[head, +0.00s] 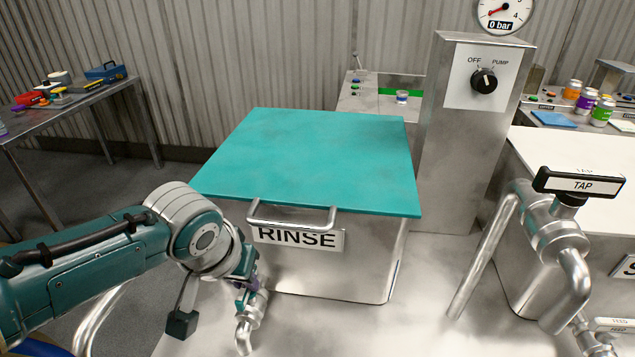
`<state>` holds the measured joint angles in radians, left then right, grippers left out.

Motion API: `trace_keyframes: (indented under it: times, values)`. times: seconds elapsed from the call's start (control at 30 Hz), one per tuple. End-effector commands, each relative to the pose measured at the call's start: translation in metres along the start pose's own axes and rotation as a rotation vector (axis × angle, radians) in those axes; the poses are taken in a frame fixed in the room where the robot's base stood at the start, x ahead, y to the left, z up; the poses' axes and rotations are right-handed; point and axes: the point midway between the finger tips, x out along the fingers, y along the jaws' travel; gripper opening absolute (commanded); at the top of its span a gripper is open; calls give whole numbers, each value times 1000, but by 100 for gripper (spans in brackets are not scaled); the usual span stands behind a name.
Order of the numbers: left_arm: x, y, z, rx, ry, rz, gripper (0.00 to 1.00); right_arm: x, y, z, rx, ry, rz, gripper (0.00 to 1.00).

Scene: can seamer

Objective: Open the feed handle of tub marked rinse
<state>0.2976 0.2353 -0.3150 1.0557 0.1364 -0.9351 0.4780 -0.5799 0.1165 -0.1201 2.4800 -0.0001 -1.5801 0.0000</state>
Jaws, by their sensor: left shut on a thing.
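The tub marked RINSE (330,268) stands in the middle under a flat teal lid (315,160) with a metal bar handle (290,222) at its front. Its label (298,238) is partly covered by that bar. A small metal feed valve with a bent spout (245,331) sits low at the tub's front left. My left gripper (247,284) reaches down there and is shut on the feed handle at the valve top. The fingers and wrist hide most of that handle, so its angle cannot be told.
A TAP valve (556,228) with a black handle stands at the right. A steel column (470,145) carries an OFF/PUMP knob (484,80) and a gauge (503,14) reading near zero. A side table (85,92) with small items is at the left. Another FEED handle (615,324) shows at lower right.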

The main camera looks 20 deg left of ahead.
Motion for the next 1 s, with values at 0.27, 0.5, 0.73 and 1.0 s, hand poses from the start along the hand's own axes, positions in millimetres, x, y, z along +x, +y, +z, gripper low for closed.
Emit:
trace_keyframes:
  times: [0.27, 0.5, 0.73, 1.0]
  values:
    - [0, 0, 0, -12, 1, -4, 0, 0, 1, 0, -4, -1, 3, 50]
    - [0, 0, 0, -11, 0, -4, 23, 0, 2, 0, -6, -1, 5, 50]
    - [0, 0, 0, -10, 0, -4, 46, 0, 2, 0, -6, -1, 5, 50]
    - [-4, 0, -1, -9, 1, -3, 46, -3, 2, 0, -5, -1, 4, 50]
